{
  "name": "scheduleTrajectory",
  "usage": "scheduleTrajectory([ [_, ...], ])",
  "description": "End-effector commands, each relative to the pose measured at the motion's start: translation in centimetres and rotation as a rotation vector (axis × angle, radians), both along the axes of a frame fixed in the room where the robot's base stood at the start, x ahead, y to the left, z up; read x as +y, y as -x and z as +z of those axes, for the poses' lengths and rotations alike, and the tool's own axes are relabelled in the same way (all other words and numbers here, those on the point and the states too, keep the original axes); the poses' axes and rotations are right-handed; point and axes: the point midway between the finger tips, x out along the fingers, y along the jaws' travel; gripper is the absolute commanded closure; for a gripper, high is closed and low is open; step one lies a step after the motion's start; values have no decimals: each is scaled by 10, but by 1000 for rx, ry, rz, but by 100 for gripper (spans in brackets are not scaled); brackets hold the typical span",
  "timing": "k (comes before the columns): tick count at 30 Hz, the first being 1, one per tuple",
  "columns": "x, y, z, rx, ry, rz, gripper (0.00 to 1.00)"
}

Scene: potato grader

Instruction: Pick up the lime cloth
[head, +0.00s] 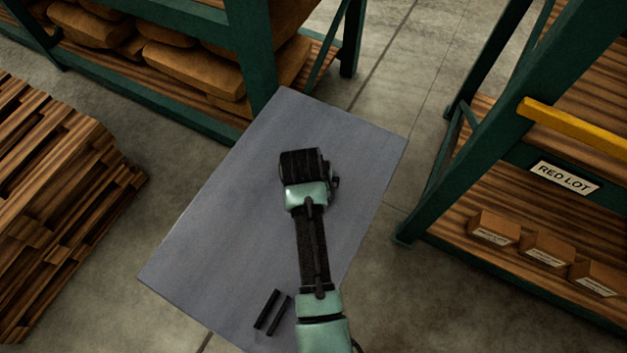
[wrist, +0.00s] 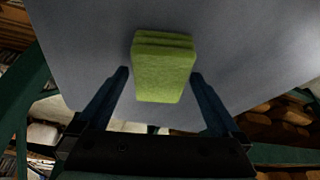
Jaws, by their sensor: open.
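The lime cloth (wrist: 162,72) is a folded, thick green block on the grey table top (wrist: 85,40) in the wrist view. My gripper (wrist: 160,75) is open, with one dark finger on each side of the cloth's near part and a gap on both sides. The fingers do not touch the cloth in this view. In the head view my arm reaches over the grey table top (head: 230,200), and its wrist end hides the cloth and the fingertips.
Two black bars (head: 272,312) lie near the table's front edge. A wooden pallet stack (head: 60,200) stands at left. A green rack with brown sacks (head: 190,70) is behind, and a rack with small boxes (head: 545,250) and a RED LOT sign (head: 564,178) is at right.

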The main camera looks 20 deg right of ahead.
Motion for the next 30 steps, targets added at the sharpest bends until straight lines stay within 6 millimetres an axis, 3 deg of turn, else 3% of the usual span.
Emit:
scheduleTrajectory([
  [22, -1, -1, -7, 0, 0, 0, 0],
  [30, 0, -1, -7, 0, 0, 0, 47],
])
